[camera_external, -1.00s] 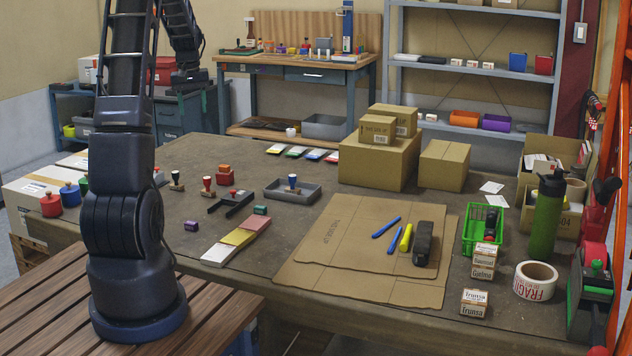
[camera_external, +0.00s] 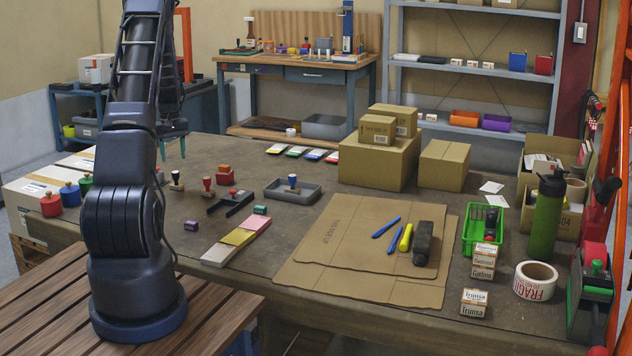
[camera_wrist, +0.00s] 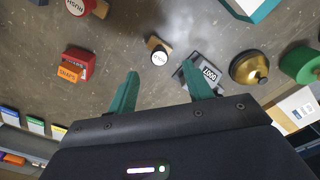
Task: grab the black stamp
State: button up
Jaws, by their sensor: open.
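The black stamp (camera_external: 177,182) stands upright on the table in the external view, right of my arm. In the wrist view the black stamp (camera_wrist: 158,50) shows from above with a round labelled top, just beyond the gap between my fingertips. My gripper (camera_external: 173,153) has teal fingers spread apart, pointing down above the table. It also shows in the wrist view (camera_wrist: 160,74), open and empty. The gripper is apart from the stamp.
A grey LOGO stamp (camera_wrist: 209,74) lies close to one finger.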

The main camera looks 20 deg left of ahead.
aim_at(175, 172)
jog(key=f, duration=0.8)
jog(key=shift+w+f, duration=0.1)
jog(key=shift+w, duration=0.1)
jog(key=c, duration=1.1)
